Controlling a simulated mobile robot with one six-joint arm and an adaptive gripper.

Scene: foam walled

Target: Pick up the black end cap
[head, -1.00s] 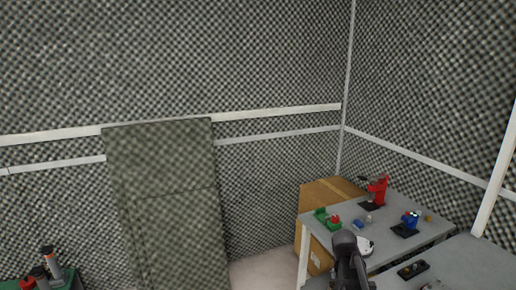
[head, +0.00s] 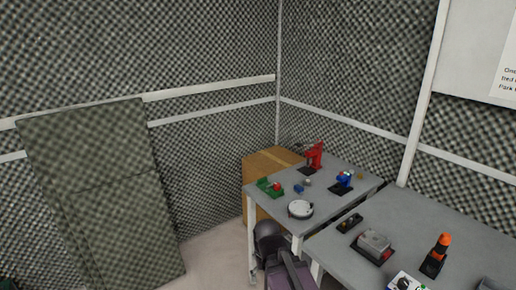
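I cannot make out the black end cap among the small parts on the two grey tables. The near table (head: 440,232) and the far table (head: 345,205) both carry small items, too small here to tell a cap from other dark parts. My gripper is not in view.
On the far table are a green tray (head: 264,188), a white round device (head: 300,209), a red device (head: 314,155) and a blue device (head: 344,178). On the near table are a black strip (head: 349,222), a grey box (head: 374,243) and an orange-topped item (head: 443,245). A cardboard box (head: 262,168) stands behind.

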